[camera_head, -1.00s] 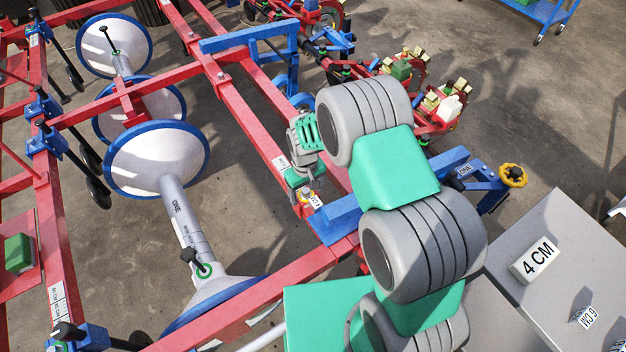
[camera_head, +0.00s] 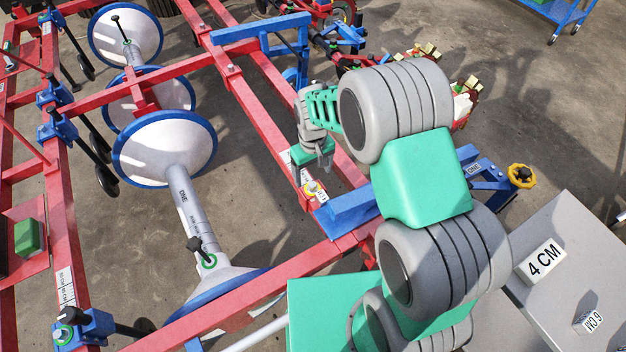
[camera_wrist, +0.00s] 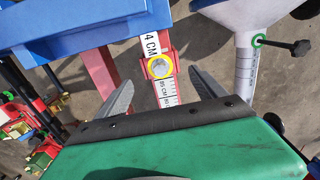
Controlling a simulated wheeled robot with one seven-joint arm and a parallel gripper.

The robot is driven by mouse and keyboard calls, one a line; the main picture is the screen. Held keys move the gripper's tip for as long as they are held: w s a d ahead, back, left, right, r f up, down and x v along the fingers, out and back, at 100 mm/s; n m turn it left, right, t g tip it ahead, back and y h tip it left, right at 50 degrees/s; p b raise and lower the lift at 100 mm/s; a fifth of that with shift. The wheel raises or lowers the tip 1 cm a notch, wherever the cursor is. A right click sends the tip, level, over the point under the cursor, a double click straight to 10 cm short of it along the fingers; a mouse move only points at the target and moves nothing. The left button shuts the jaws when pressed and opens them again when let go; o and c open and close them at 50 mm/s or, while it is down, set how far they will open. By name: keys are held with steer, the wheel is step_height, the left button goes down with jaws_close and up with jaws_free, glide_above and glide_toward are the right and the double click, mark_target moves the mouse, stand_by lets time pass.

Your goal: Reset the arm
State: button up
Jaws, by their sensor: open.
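My gripper (camera_head: 323,163) is above the red frame beam in the head view, close to a yellow-ringed round fitting on it. In the wrist view my gripper (camera_wrist: 160,98) is open, its two grey fingers apart with nothing between them. The yellow-ringed fitting (camera_wrist: 160,66) shows just beyond the fingertips, beside a white "4 CM" label (camera_wrist: 151,44) and a ruler scale marked "85 CM". The fitting also shows in the head view (camera_head: 313,188). My fingers appear apart from it.
A blue bracket (camera_head: 347,208) lies across the red beam (camera_head: 262,116) near my gripper. White discs with blue rims (camera_head: 150,150) stand left. A grey table (camera_head: 560,250) with a "4 CM" block (camera_head: 541,262) is at right. Red and blue planter units are behind my arm.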

steer(key=shift+r, duration=0.2)
steer(key=s+d+r+m+t+p, duration=0.1)
steer(key=s+d+r, duration=0.2)
steer(key=r, duration=0.6)
steer(key=s+d+r+m+t+p, duration=0.1)
steer(key=s+d+r+m, duration=0.15)
steer(key=r, duration=0.65)
steer(key=s+d+r+m+t+p, duration=0.1)
steer(key=s+d+r, duration=0.3)
steer(key=s+r, duration=0.3)
steer(key=s, duration=0.3)
steer(key=shift+s+d, duration=0.15)
